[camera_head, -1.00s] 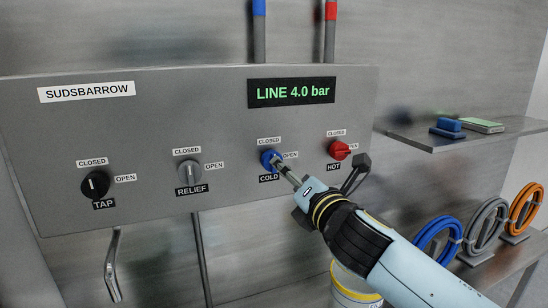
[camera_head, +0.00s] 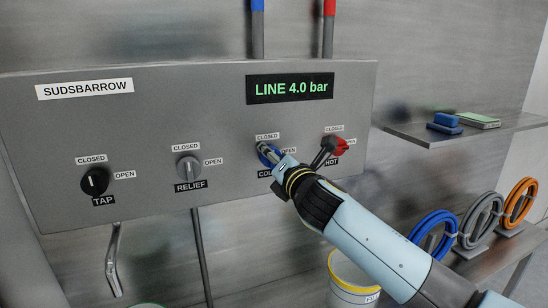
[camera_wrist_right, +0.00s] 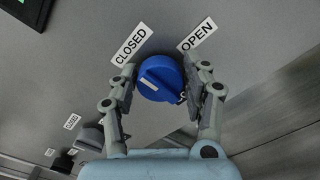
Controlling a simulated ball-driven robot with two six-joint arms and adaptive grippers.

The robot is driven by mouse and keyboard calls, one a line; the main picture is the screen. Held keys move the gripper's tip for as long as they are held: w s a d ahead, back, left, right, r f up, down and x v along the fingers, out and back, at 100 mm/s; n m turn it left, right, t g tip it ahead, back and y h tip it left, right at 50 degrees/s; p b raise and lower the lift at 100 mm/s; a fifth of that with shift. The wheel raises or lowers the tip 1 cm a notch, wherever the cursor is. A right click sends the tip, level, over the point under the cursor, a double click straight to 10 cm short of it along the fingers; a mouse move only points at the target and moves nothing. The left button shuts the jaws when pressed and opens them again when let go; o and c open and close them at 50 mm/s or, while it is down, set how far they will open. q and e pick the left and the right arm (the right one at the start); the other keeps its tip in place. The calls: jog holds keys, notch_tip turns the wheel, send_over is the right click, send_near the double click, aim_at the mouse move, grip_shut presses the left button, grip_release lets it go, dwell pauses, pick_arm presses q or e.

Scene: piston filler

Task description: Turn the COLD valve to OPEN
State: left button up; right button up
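The COLD valve is a blue knob (camera_head: 268,156) on the grey panel, with a CLOSED label above it and an OPEN label to its right. My right gripper (camera_head: 265,149) is at the knob and covers much of it in the head view. In the right wrist view the knob (camera_wrist_right: 160,78) sits between the two fingers of my right gripper (camera_wrist_right: 158,70), which are apart around it. I see no firm grip on it. The knob's white mark lies on the CLOSED label's side. My left gripper is not in view.
The red HOT knob (camera_head: 340,146) is close on the right, partly hidden by a dark part of my right arm. The RELIEF knob (camera_head: 188,168) and black TAP knob (camera_head: 95,181) are to the left. The display (camera_head: 290,88) reads LINE 4.0 bar. A bucket (camera_head: 352,285) stands below.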

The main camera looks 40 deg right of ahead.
jog(key=c, duration=0.7)
jog(key=shift+o, duration=0.2)
jog(key=shift+f+m, duration=0.1)
jog(key=shift+m, duration=0.2)
jog(key=m+b, duration=0.2)
jog(key=m, duration=0.3)
jog(key=m+b, duration=0.3)
jog(key=m, duration=0.3)
jog(key=f+m+b, duration=0.1)
jog(key=m+b, duration=0.1)
jog(key=m, duration=0.4)
jog(key=shift+b, duration=0.4)
jog(key=shift+m, duration=0.3)
